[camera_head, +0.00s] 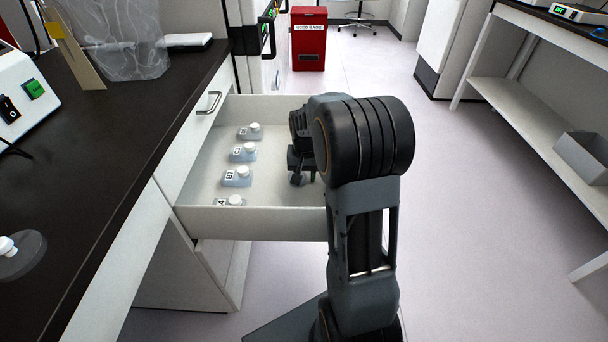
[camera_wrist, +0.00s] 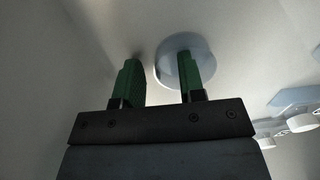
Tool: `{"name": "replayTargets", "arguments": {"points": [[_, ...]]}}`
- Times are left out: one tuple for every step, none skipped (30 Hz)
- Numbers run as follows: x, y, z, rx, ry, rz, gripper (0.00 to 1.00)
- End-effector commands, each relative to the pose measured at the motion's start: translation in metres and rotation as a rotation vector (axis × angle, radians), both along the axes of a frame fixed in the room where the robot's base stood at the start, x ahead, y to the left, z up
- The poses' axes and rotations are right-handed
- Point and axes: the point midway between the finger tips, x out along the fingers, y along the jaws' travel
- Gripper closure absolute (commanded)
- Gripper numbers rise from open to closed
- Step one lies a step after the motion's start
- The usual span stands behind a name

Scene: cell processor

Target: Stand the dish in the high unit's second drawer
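The drawer (camera_head: 265,222) of the unit under the dark counter is pulled open. My gripper (camera_head: 303,176) reaches down inside it, at the right of the drawer. In the wrist view my gripper (camera_wrist: 162,78) has its two green fingers apart. A round, bluish, see-through dish (camera_wrist: 166,64) lies at the fingertips, with the right finger overlapping it and the left finger clear of it. It seems to rest on the drawer floor. In the head view my arm and gripper mostly hide that spot, so I cannot make out the dish there.
A capped round vessel (camera_head: 22,258) sits on the counter (camera_head: 120,140). A red bin (camera_head: 309,45) stands behind. The floor to the right is clear.

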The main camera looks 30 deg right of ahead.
Motion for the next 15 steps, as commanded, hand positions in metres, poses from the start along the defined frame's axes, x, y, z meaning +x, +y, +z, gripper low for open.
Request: {"name": "replayTargets", "arguments": {"points": [[0.0,0.0,0.004,-0.001,-0.002,0.0,0.63],[0.0,0.0,0.007,0.0,-0.002,0.0,0.63],[0.0,0.0,0.012,-0.001,-0.002,0.0,0.63],[0.0,0.0,0.017,0.0,-0.002,0.0,0.63],[0.001,0.0,0.022,-0.001,-0.003,0.0,0.63],[0.001,0.0,0.03,-0.001,-0.004,0.0,0.63],[0.001,0.0,0.036,-0.001,-0.004,0.0,0.63],[0.001,0.0,0.043,-0.002,-0.005,0.0,0.63],[0.001,0.0,0.05,-0.001,-0.004,0.0,0.63],[0.001,0.0,0.056,-0.001,-0.004,0.0,0.63],[0.001,0.0,0.063,-0.002,-0.005,0.0,0.63],[0.001,0.0,0.07,-0.001,-0.004,0.0,0.63],[0.001,0.0,0.076,-0.001,-0.004,0.0,0.63],[0.001,0.0,0.081,-0.001,-0.004,0.0,0.63],[0.001,0.0,0.087,-0.001,-0.003,0.0,0.63]]}}
